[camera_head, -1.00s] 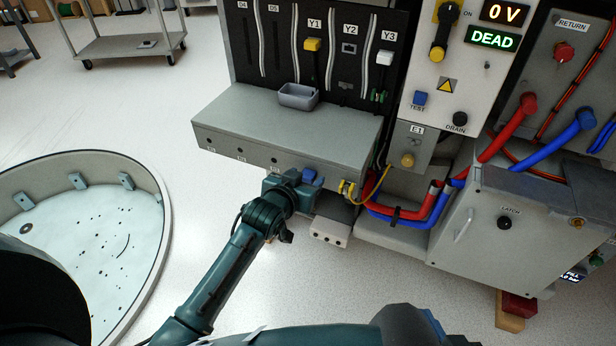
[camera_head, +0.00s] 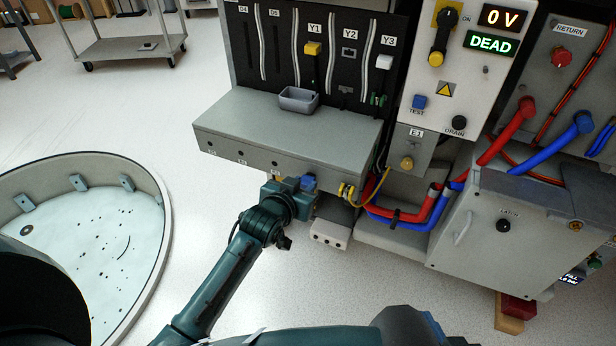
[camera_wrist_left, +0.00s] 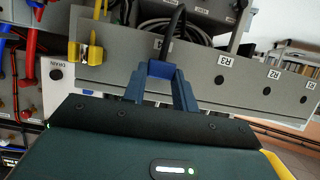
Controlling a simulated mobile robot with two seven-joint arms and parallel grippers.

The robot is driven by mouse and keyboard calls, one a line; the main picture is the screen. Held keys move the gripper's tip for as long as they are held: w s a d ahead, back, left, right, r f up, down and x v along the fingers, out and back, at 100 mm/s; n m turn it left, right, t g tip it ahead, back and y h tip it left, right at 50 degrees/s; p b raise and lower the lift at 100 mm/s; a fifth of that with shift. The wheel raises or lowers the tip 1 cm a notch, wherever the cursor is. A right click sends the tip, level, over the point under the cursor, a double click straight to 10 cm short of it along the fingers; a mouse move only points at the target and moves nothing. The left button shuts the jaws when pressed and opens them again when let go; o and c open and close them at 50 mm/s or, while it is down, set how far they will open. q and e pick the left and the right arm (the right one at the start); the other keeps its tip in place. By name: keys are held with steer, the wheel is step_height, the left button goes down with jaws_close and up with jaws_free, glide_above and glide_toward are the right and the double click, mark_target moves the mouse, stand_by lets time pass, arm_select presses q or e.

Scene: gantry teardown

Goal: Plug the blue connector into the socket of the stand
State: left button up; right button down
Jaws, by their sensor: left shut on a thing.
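The blue connector (camera_head: 308,183) is at the front face of the grey bench (camera_head: 230,128), below its top edge. My left gripper (camera_head: 299,188) is shut on it. In the left wrist view the blue connector (camera_wrist_left: 160,69) sits between the two fingertips (camera_wrist_left: 160,82), with a black cable rising from its far side. I cannot tell whether it touches the bench face. A pale block with dark holes (camera_head: 330,233) is low under the bench, just right of the gripper; I cannot tell whether it is the stand with the socket. My right gripper is out of view.
Yellow fittings (camera_head: 347,193) with a yellow cable are close to the right of the connector. Red and blue hoses (camera_head: 430,205) run further right, beside a grey cabinet (camera_head: 490,230). A grey tray (camera_head: 298,99) stands on the bench. A round white basin (camera_head: 90,235) is at left.

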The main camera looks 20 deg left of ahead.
mark_target(304, 188)
arm_select(q)
steer(key=shift+s+a+r+p, duration=0.1)
steer(key=shift+s+a+p, duration=0.05)
steer(key=shift+s+p, duration=0.65)
steer(key=shift+s+a+p, duration=0.1)
steer(key=shift+s+p, duration=0.35)
steer(key=shift+s, duration=0.5)
steer(key=shift+s+a+p, duration=0.1)
steer(key=shift+s+p, duration=0.25)
steer(key=shift+s, duration=0.5)
